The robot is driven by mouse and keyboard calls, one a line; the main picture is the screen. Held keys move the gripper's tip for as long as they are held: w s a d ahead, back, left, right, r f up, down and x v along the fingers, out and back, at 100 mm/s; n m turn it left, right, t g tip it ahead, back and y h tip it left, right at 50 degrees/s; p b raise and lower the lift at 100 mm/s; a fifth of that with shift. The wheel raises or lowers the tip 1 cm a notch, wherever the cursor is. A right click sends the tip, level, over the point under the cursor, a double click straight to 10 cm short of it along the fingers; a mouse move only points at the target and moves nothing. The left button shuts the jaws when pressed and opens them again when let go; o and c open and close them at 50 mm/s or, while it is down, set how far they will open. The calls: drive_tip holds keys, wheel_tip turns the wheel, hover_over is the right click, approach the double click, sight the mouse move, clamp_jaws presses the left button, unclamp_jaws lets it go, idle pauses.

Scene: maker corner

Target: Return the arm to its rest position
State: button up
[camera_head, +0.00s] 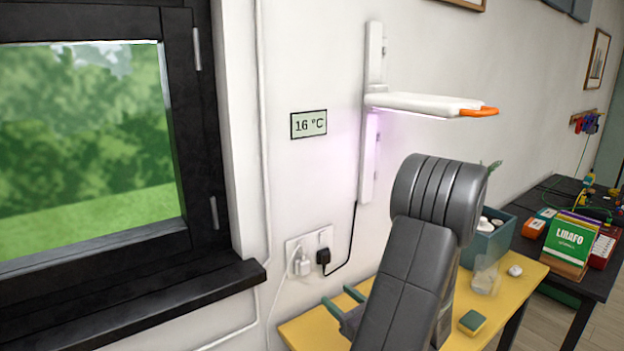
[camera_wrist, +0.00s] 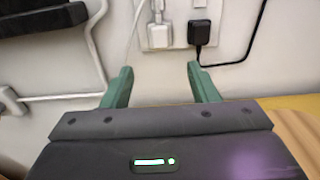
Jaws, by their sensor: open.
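My gripper (camera_wrist: 157,84) shows in the wrist view with its two green fingers spread apart and nothing between them. It faces the white wall below the power outlet (camera_wrist: 174,22). In the head view my gripper (camera_head: 342,302) is low, at the left end of the yellow table (camera_head: 300,331), partly hidden behind my grey arm. The arm is bent, with its elbow high in front of the wall and the table.
A white wall lamp (camera_head: 425,103) with an orange tip juts out above my elbow. A black plug (camera_head: 323,257) and cable are close by. A teal planter (camera_head: 487,240), a clear cup (camera_head: 486,276) and a green-yellow sponge (camera_head: 472,322) stand on the table. A dark window sill (camera_head: 130,311) is left.

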sight(306, 270)
drive_tip(key=p+x, duration=0.3)
drive_tip(key=x, duration=1)
drive_tip(key=shift+r, duration=0.1)
drive_tip(key=shift+s+d, duration=0.3)
drive_tip(key=shift+s, duration=0.1)
drive_tip(key=shift+r+p, duration=0.1)
drive_tip(key=shift+p, duration=0.65)
drive_tip(key=shift+f, duration=0.25)
drive_tip(key=shift+f, duration=0.1)
